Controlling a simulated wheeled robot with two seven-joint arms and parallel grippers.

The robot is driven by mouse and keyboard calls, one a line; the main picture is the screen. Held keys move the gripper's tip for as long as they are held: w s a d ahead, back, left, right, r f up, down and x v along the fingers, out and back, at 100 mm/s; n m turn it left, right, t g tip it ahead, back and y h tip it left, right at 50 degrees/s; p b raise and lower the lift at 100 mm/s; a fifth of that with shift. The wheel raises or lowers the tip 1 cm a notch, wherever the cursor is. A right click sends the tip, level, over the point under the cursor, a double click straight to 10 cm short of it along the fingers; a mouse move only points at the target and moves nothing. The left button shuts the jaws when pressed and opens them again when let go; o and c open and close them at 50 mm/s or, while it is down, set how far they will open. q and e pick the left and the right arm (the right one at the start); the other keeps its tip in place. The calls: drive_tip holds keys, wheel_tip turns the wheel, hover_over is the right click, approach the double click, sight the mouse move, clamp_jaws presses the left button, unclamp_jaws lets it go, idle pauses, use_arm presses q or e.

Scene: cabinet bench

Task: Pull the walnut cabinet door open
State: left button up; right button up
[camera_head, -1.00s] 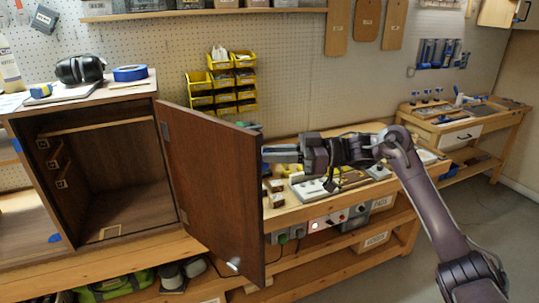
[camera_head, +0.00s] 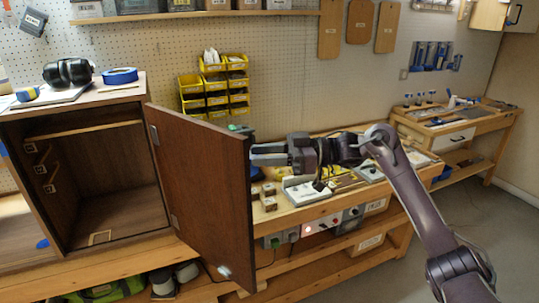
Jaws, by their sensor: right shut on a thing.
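The walnut cabinet door (camera_head: 205,190) stands wide open, swung out from the right side of the cabinet (camera_head: 110,98). I see the door's broad inner face, with hinges along its left edge. My right gripper (camera_head: 262,154) is at the door's free edge, on its upper part, and is shut on the door. Its fingertips are partly hidden behind the door, so I cannot tell whether they hold a handle or the edge itself. The cabinet inside is empty except for small labelled fittings and rails. My left gripper is not in view.
Yellow bins (camera_head: 213,85) hang on the pegboard behind. A white tool block (camera_head: 305,190) and small blocks sit on the bench right of the door. Open floor lies at the lower right.

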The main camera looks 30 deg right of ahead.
drive_tip(key=shift+w+d, duration=0.15)
idle(0.3)
drive_tip(key=b+v, duration=0.3)
drive_tip(key=v, duration=0.4)
drive_tip(key=shift+s+d+b, duration=0.3)
drive_tip(key=shift+s+b, duration=0.05)
drive_tip(key=shift+b, duration=0.05)
drive_tip(key=shift+w, duration=0.1)
